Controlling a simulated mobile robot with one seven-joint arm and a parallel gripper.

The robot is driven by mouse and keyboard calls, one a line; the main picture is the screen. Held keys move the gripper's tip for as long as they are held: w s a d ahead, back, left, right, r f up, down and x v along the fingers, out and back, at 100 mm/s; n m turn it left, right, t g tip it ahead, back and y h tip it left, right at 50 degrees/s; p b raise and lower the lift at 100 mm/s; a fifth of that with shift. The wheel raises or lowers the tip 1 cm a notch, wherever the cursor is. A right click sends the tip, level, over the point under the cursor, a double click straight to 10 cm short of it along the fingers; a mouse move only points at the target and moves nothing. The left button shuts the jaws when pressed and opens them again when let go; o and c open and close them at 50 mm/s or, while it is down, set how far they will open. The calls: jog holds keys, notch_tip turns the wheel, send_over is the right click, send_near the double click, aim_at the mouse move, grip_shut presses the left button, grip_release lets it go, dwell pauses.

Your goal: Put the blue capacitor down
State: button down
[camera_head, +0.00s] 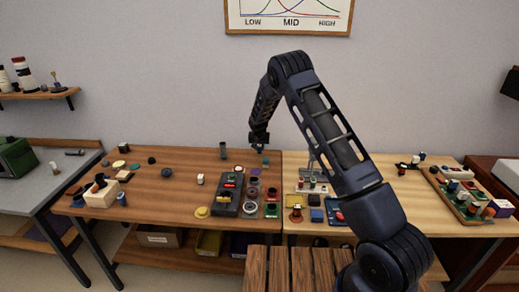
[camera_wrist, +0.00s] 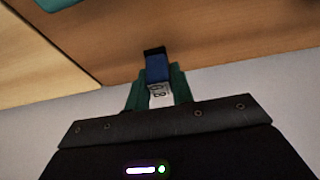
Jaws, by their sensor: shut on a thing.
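My gripper (camera_wrist: 158,82) is shut on the blue capacitor (camera_wrist: 157,68) in the wrist view. The capacitor sits between the two green fingers, with its dark end pointing away from the palm and a pale printed label on the end nearer the palm. In the head view my gripper (camera_head: 258,148) is over the back right of the brown table (camera_head: 160,212). The capacitor is too small there to tell apart from the fingers, and I cannot tell its exact height above the wood.
A dark grey speaker-test unit (camera_head: 228,199) and several round parts stand in front of the gripper. The lighter table (camera_head: 400,205) adjoins at right, with a parts tray (camera_head: 462,205). The brown table's back left middle has bare wood.

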jog(key=shift+f, duration=0.3)
jog(key=shift+f, duration=0.1)
jog(key=c, duration=1.2)
grip_release()
jog(key=v, duration=1.2)
jog(key=shift+r, duration=0.25)
